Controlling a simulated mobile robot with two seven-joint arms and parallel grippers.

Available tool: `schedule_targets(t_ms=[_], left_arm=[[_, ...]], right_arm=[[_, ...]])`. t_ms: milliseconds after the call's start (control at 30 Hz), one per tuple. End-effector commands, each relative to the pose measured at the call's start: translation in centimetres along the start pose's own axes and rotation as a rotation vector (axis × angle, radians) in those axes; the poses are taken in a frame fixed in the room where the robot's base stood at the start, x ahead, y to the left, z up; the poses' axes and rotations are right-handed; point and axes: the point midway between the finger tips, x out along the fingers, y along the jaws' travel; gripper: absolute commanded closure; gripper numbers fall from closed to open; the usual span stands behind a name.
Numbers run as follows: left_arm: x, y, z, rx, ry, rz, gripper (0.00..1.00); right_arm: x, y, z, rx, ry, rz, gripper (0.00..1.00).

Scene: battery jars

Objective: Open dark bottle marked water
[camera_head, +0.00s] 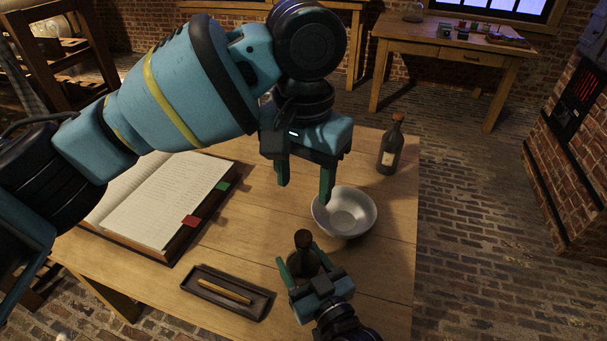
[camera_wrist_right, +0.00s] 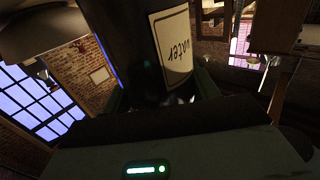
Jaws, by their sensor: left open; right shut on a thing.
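My right gripper (camera_head: 303,272) is shut on a dark bottle (camera_head: 304,262) near the table's front right. The bottle appears upright, with a brown stopper (camera_head: 303,239) in its neck. In the right wrist view the dark bottle (camera_wrist_right: 120,45) fills the upper middle, and its cream label (camera_wrist_right: 172,46) reads "water". My left gripper (camera_head: 305,188) is open and empty, pointing down. In the head view it shows above the bottle's stopper and does not touch it. The bottle's lower part is hidden by my right gripper.
A white bowl (camera_head: 344,213) stands just behind the held bottle. Another dark corked bottle (camera_head: 390,150) stands at the table's right back. An open book (camera_head: 160,200) lies at left, and a dark tray (camera_head: 212,304) holding a yellowish stick lies at the front.

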Motion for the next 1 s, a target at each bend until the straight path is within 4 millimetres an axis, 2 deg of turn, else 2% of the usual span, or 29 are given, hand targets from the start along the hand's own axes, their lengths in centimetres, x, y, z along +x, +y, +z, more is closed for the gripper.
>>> schedule_targets(t_ms=[167,700,1000], left_arm=[[1.6,-0.1,0.0,0.0,-0.002,-0.001,0.46],[10.1,-0.1,0.1,0.001,-0.003,-0.001,0.46],[11.9,0.0,0.0,0.002,0.0,0.0,0.46]], right_arm=[[0.0,0.0,0.1,0.0,-0.001,0.0,0.82],[0.0,0.0,0.1,0.0,-0.002,0.0,0.82],[0.0,0.0,0.1,0.0,-0.002,0.0,0.82]])
